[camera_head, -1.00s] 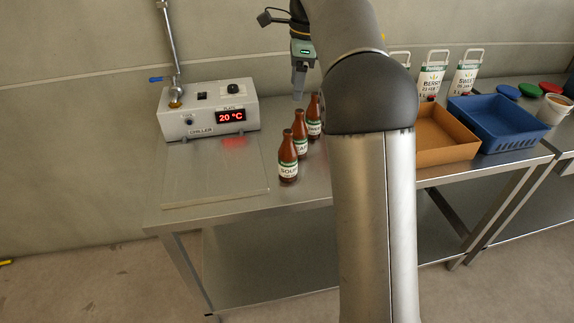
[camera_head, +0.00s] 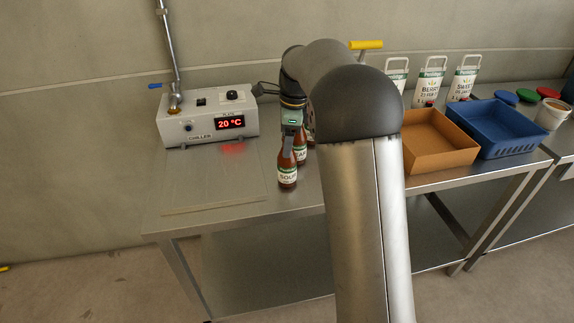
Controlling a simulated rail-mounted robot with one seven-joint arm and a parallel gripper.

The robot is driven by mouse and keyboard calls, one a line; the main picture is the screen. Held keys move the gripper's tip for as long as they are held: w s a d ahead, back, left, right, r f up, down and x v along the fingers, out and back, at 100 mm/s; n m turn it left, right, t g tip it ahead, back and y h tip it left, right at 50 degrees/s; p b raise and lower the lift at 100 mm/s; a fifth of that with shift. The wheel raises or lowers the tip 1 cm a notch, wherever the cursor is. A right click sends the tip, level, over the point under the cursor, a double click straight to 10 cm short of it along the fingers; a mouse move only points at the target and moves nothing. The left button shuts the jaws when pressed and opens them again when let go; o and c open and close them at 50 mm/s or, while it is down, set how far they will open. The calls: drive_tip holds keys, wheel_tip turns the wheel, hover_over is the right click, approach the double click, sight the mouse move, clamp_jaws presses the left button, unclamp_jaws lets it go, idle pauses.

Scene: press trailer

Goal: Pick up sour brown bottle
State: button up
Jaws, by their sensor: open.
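The sour brown bottle (camera_head: 287,174) stands upright on the steel table, nearest the front of a short row of brown bottles. It has a white and green label reading SOUR. My gripper (camera_head: 290,146) points down at the top of this bottle, and its fingers overlap the bottle neck in the picture. The jaws are open. I cannot tell whether the fingers touch the neck. A second brown bottle (camera_head: 300,151) stands close behind it, partly hidden by my gripper. A third, farther back, is mostly hidden by my gripper and arm.
A chiller unit (camera_head: 208,118) showing 20 °C stands left, with a flat plate (camera_head: 212,185) before it. An orange-brown tray (camera_head: 433,163) and blue crate (camera_head: 500,150) stand right of my arm, with white labelled containers (camera_head: 430,80) behind. The steel table front left is clear.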

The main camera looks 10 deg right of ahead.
wheel_tip(320, 180, down, 2)
drive_tip(key=shift+a+f, duration=0.1)
drive_tip(key=shift+a, duration=0.05)
clamp_jaws()
drive_tip(key=shift+r, duration=0.2)
